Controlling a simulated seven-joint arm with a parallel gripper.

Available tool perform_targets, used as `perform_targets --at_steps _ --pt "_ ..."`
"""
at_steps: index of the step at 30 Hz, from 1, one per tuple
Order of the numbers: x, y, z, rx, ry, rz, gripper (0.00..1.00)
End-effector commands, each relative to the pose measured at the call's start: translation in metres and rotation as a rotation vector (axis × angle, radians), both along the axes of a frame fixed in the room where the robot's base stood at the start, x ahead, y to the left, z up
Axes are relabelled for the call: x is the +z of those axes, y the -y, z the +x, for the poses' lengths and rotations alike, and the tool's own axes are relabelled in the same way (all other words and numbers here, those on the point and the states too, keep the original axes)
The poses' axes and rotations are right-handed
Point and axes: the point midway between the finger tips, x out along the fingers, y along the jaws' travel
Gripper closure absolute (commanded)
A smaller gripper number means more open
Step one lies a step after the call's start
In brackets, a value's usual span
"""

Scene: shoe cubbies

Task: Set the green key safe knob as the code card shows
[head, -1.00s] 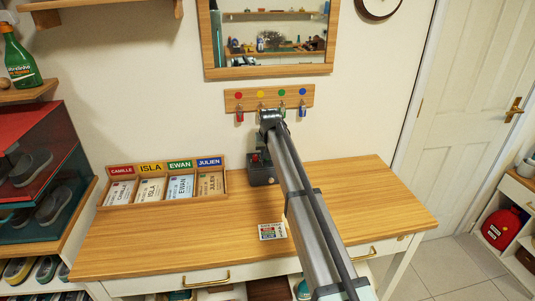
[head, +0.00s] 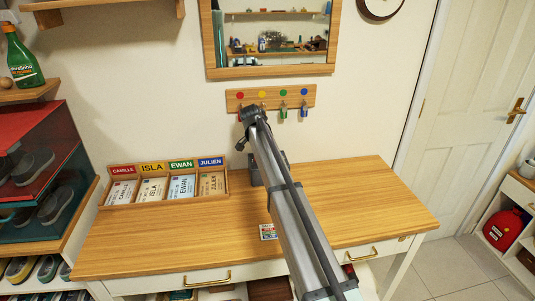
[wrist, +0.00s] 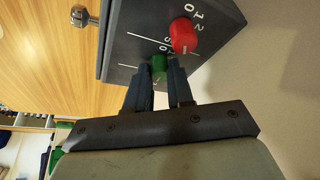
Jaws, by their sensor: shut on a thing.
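The dark grey key safe (wrist: 130,38) fills the upper wrist view, with a red knob (wrist: 184,35) and a green knob (wrist: 159,67) on its face. White digits and lines mark the face, partly hidden around the green knob. My gripper (wrist: 160,78) is shut on the green knob, one finger on each side. In the head view the key safe (head: 255,172) stands at the back of the wooden table, mostly behind my arm, and my fingers are hidden. The code card (head: 269,231) lies flat near the table's front; its print is too small to read.
A wooden card rack (head: 165,200) with named slots stands left of the safe. A key rail (head: 271,97) with coloured dots hangs on the wall behind, under a framed mirror (head: 212,50). The table's right side (head: 370,195) is clear.

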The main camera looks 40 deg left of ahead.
Motion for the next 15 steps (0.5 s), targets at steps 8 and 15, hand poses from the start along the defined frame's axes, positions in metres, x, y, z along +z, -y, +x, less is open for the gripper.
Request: perform_targets --at_steps 8,15 --pt "-0.0001 -0.0016 0.0001 -0.136 -0.001 -0.001 1.00" --pt "-0.0001 -0.0014 0.0000 -0.183 -0.001 0.000 1.00"
